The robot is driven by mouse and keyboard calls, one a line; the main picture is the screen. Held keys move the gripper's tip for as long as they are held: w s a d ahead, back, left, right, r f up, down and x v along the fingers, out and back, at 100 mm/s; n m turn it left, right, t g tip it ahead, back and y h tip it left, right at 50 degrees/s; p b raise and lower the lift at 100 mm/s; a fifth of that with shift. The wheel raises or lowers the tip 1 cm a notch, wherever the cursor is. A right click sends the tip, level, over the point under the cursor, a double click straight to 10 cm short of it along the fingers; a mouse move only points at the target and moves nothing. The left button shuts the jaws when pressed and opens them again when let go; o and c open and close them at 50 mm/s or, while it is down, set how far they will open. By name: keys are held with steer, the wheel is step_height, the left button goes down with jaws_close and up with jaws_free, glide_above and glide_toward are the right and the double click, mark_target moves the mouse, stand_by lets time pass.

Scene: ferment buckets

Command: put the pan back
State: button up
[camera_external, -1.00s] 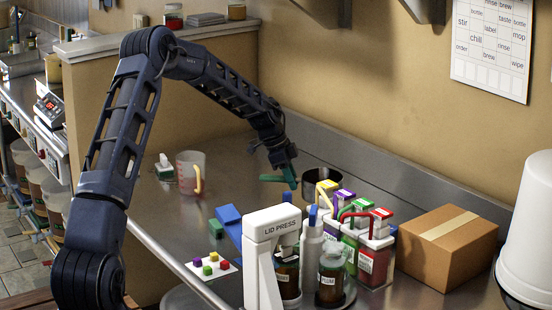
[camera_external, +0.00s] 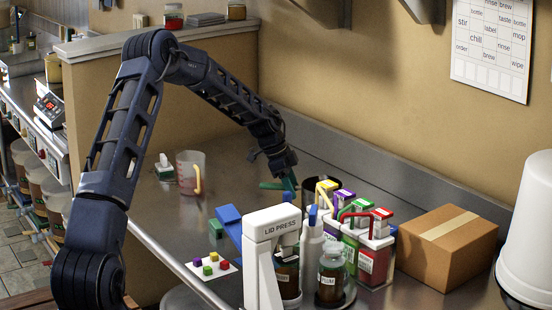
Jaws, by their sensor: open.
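A dark metal pan (camera_external: 335,183) stands on the steel counter toward the back wall, partly hidden behind the jugs with coloured handles. My gripper (camera_external: 278,186), with green fingers, is open just left of the pan, close to its rim. Nothing shows between the fingers. I cannot tell whether a finger touches the pan, and the pan's handle is not clearly visible.
A white lid press (camera_external: 270,222), jars (camera_external: 332,275) and several jugs with coloured handles (camera_external: 377,250) crowd the front right. A cardboard box (camera_external: 447,248) and a white bucket (camera_external: 530,230) stand further right. A measuring jug (camera_external: 187,172) stands left; the counter between is mostly clear.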

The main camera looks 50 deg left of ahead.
steer(key=v, duration=1.2)
steer(key=shift+r, duration=0.15)
steer(key=s+d+r+n+y, duration=0.2)
steer(key=s+d+r, duration=0.7)
steer(key=d, duration=0.5)
steer(key=s+d+r+n+y, duration=0.1)
steer(key=s+d+r+n, duration=0.1)
steer(key=s+d+r, duration=0.95)
steer(key=s+d+f+n, duration=0.1)
steer(key=s+d, duration=0.3)
steer(key=s, duration=0.5)
steer(key=s+d+f+n+t, duration=0.1)
steer(key=s+d, duration=0.3)
steer(key=s, duration=0.6)
steer(key=s+d+f+n, duration=0.1)
steer(key=s+d+n, duration=0.2)
steer(key=s, duration=0.6)
steer(key=shift+s+d, duration=0.4)
steer(key=shift+d, duration=0.2)
